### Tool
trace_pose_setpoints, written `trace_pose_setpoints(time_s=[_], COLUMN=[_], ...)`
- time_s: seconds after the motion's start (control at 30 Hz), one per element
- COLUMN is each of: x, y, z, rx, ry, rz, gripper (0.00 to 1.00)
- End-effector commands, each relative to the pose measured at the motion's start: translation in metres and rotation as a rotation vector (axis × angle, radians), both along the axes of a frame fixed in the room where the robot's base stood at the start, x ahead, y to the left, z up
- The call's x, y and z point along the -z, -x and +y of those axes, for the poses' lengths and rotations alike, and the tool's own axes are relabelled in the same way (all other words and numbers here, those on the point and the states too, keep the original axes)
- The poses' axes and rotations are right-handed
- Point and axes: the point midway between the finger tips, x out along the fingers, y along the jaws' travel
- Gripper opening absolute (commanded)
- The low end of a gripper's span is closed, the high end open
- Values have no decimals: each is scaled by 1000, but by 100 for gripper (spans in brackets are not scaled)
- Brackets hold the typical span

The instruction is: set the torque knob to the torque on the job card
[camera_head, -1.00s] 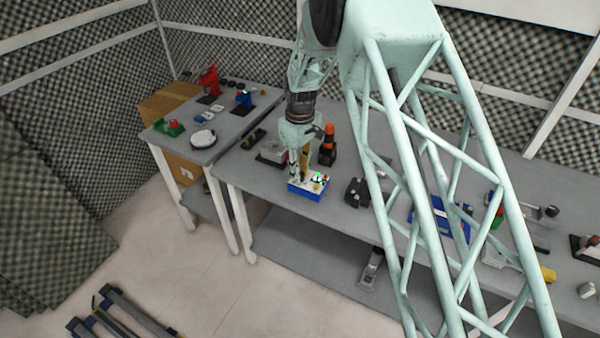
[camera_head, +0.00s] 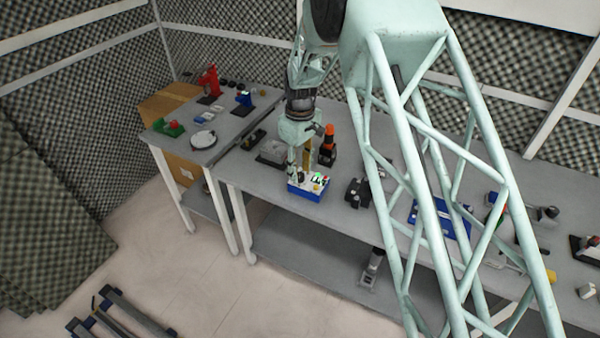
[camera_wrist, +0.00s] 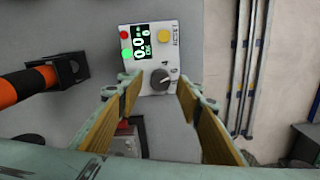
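The torque unit is a white and blue box (camera_head: 308,194) on the bench in the head view. In the wrist view its white face (camera_wrist: 150,28) has a red, a green and a yellow button. Its lit green display (camera_wrist: 140,48) seems to read 0.0, with smaller text below. The dark round torque knob (camera_wrist: 160,78) has a light pointer mark and printed numbers around it. My gripper (camera_wrist: 160,95) is open, its two tan-padded fingers on either side of the knob with visible gaps. In the head view my gripper (camera_head: 300,168) is just above the box. I cannot make out a job card.
An orange and black upright tool (camera_head: 328,146) stands close behind the box; its orange and black body shows left in the wrist view (camera_wrist: 24,84). A black fixture (camera_head: 358,191) stands to the right. Bench in front is narrow.

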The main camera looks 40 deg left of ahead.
Motion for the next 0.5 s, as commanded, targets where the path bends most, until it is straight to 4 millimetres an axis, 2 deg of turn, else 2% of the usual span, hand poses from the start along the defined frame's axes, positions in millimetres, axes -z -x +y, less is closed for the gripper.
trace_pose_setpoints(time_s=[0.5], x=[-70], y=[0], z=[0], rx=[0], ry=[-1], rz=[-1], gripper=[33])
